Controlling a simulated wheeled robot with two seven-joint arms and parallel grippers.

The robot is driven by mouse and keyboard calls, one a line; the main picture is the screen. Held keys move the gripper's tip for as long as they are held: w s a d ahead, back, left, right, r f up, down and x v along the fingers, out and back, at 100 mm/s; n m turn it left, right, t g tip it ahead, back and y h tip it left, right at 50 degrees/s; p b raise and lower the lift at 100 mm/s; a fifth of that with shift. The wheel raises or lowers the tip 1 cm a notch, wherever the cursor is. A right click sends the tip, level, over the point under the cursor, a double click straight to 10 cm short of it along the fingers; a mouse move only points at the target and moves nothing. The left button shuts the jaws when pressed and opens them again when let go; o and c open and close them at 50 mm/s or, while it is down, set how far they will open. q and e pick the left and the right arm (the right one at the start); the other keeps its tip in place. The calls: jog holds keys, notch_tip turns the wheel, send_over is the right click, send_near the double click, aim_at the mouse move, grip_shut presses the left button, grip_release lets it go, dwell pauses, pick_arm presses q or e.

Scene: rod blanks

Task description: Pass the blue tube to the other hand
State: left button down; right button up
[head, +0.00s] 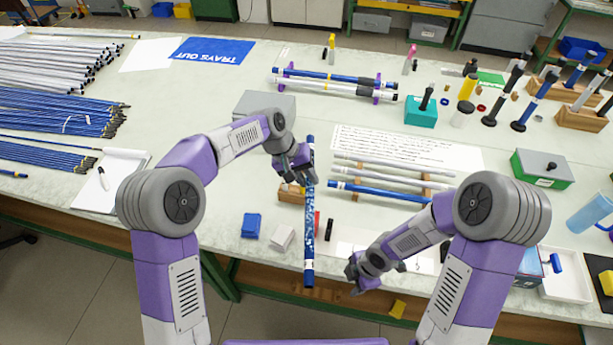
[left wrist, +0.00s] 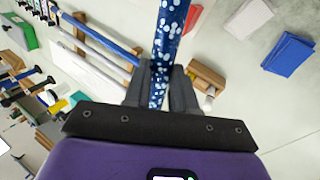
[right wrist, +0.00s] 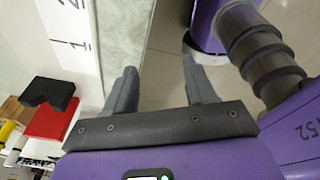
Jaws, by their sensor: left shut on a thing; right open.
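The blue tube (head: 309,245), with white speckles and dark ends, is held clear of the table's front half, pointing toward the front edge. My left gripper (head: 305,180) is shut around it above its middle. The left wrist view shows the speckled tube (left wrist: 170,35) between the two grey fingers (left wrist: 158,92). My right gripper (head: 356,286) is low at the table's front edge, to the right of the tube's near end and apart from it. In the right wrist view its fingers (right wrist: 160,85) are spread with nothing between them; the tube is not in that view.
Another blue tube (head: 380,194) and grey rods lie on wooden rests to the right. A wooden block (head: 290,197), a blue pad (head: 252,225) and a white block (head: 283,237) lie near the held tube. Purple stands (head: 377,90) hold tubes at the back.

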jog(key=s+a+f+m, duration=0.2)
jog(key=f+m, duration=0.2)
jog(key=m, duration=0.7)
jog(key=s+a+f+m+y, duration=0.1)
jog(key=f+m, duration=0.4)
jog(key=m, duration=0.7)
jog(key=shift+s+a+y, duration=0.3)
jog(key=shift+s+a, duration=0.15)
jog(key=shift+s, duration=0.5)
